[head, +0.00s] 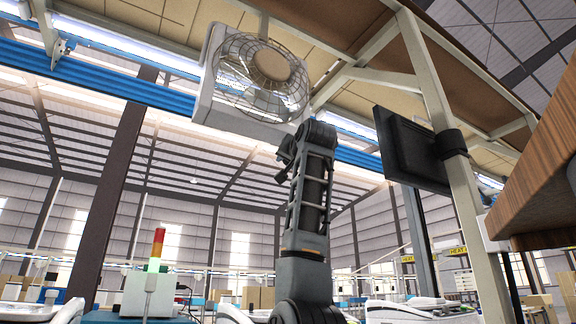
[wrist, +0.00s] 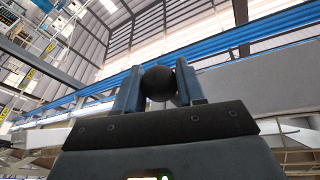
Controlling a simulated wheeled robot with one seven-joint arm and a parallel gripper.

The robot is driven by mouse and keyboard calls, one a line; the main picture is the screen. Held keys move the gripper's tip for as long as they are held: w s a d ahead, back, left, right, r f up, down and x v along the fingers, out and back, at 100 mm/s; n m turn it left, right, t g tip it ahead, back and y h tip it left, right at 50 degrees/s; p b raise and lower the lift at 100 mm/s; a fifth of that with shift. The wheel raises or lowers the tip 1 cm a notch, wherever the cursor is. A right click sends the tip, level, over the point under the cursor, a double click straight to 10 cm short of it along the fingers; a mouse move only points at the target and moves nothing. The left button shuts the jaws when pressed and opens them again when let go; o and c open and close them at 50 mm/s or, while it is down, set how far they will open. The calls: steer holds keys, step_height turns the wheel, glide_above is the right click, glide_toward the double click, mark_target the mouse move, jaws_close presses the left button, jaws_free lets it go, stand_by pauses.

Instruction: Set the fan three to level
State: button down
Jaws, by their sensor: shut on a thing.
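The fan (head: 259,76) hangs high under the overhead frame in the head view. It has a pale square housing and a round wire cage. My arm reaches up to just below its lower right corner, and my gripper's fingertips cannot be made out there. In the wrist view my gripper (wrist: 160,77) is shut on a dark round knob (wrist: 160,84), held between the two blue-grey fingers. Whether the knob is joined to the fan does not show. No level marking on the fan can be read.
A blue beam (head: 100,76) runs across behind the fan. A black monitor (head: 408,150) is fixed to a pale post (head: 440,120) right of my arm. A wooden edge (head: 540,170) juts in at far right. A signal lamp (head: 157,250) stands at lower left.

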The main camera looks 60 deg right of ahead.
steer(key=shift+w, duration=0.25)
steer(key=c, duration=0.9)
jaws_free()
steer(key=shift+w+d+f, duration=0.15)
steer(key=shift+o, duration=1)
steer(key=b+v, duration=0.2)
steer(key=v, duration=0.6)
steer(key=shift+b, duration=0.35)
